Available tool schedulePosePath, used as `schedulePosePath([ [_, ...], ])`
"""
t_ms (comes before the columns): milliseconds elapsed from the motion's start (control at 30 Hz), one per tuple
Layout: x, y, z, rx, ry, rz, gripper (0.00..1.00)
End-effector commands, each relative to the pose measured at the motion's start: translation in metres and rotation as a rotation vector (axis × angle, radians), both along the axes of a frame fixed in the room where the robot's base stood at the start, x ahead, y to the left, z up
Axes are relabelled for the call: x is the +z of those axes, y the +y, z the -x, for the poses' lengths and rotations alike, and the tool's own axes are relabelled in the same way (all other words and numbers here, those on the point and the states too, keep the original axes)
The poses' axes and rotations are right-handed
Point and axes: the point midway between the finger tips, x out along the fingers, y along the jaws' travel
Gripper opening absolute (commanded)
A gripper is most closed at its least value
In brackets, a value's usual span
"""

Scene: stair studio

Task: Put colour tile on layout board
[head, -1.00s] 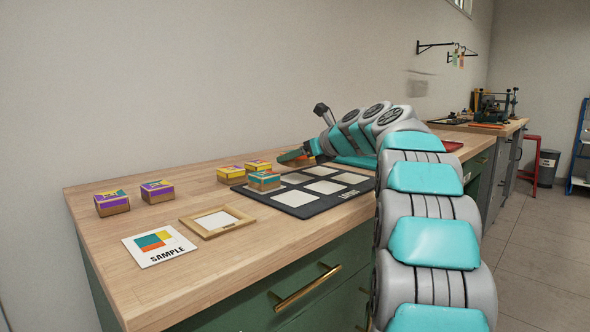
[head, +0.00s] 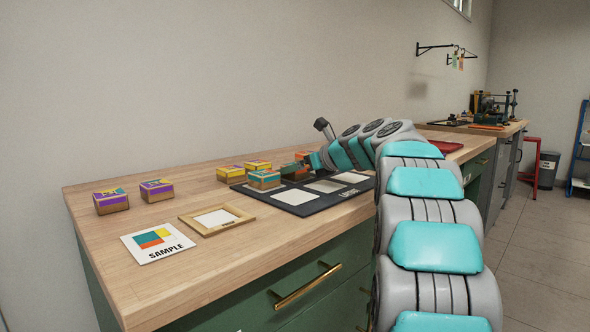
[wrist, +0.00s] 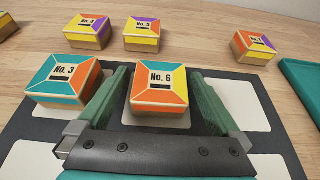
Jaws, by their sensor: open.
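The No. 6 tile (wrist: 158,87), a block with an orange, teal and yellow top, sits on a white cell of the dark layout board (wrist: 262,84). My gripper (wrist: 158,100) is open, with one green finger on each side of this tile; whether they touch it is unclear. The No. 3 tile (wrist: 66,76) sits on the board to its left, and also shows in the head view (head: 264,179). In the head view my gripper (head: 296,170) is low over the board's far side, and my arm hides part of the board (head: 300,203).
Several more tiles stand off the board, among them a No. 4 tile (wrist: 88,30) and two purple-topped ones (head: 110,201). A wooden frame (head: 215,219) and a sample card (head: 157,243) lie in front. A teal tray (wrist: 303,75) is at right.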

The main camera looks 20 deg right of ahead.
Motion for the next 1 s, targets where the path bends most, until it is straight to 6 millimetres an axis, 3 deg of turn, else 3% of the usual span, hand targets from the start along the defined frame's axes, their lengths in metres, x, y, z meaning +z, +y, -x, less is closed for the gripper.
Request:
schedulePosePath([
  [300,0.004,-0.001,0.002,-0.001,-0.001,0.000,1.00],
  [800,0.042,-0.031,0.084,-0.001,-0.003,-0.001,1.00],
  [1000,0.048,-0.036,0.101,0.001,0.001,-0.002,1.00],
])
